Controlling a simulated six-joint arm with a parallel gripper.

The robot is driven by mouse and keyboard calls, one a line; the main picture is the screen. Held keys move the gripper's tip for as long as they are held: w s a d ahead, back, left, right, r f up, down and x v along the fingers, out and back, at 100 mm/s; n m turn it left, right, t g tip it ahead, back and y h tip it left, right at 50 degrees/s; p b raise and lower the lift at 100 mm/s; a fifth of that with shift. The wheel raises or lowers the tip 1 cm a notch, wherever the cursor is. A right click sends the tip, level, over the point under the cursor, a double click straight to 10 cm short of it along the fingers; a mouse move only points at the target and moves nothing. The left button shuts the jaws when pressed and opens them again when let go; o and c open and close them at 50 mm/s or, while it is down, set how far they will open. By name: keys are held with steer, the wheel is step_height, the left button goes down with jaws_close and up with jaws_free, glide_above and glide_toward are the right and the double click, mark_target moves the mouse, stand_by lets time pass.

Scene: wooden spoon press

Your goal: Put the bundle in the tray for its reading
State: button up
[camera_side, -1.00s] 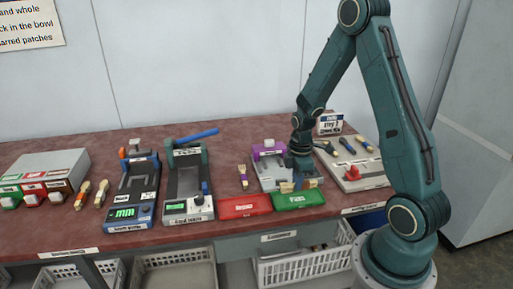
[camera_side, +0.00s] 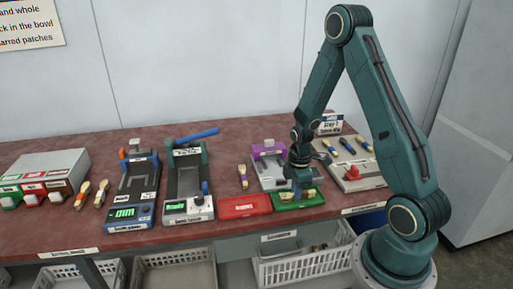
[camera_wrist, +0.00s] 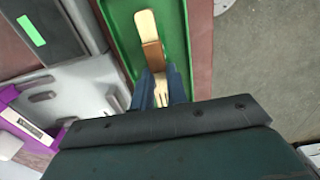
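The bundle (camera_wrist: 153,52), pale wooden cutlery with a brown band around its middle, lies lengthwise over the floor of the green tray (camera_wrist: 176,22). My gripper (camera_wrist: 160,78) has its blue fingers close on both sides of the bundle's lower part, and it appears shut on it. In the side view my gripper (camera_side: 301,190) is down at the green tray (camera_side: 300,203), with pale ends of the bundle just showing beside the fingers. Whether the bundle touches the tray floor is hard to tell. The red tray (camera_side: 244,208) is to the left and looks empty.
A grey machine with a purple part (camera_side: 267,150) stands just behind the trays. Two presses with green displays, a blue-based one (camera_side: 124,212) and a grey one (camera_side: 189,205), stand to the left. A loose wooden piece (camera_side: 243,176) lies behind the red tray. White baskets (camera_side: 303,267) are below the bench.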

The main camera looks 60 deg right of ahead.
steer(key=o, duration=0.3)
steer(key=shift+o, duration=0.2)
steer(key=shift+r, duration=0.1)
step_height(320, 180, up, 12)
stand_by(0.8)
steer(key=shift+r, duration=0.15)
stand_by(0.3)
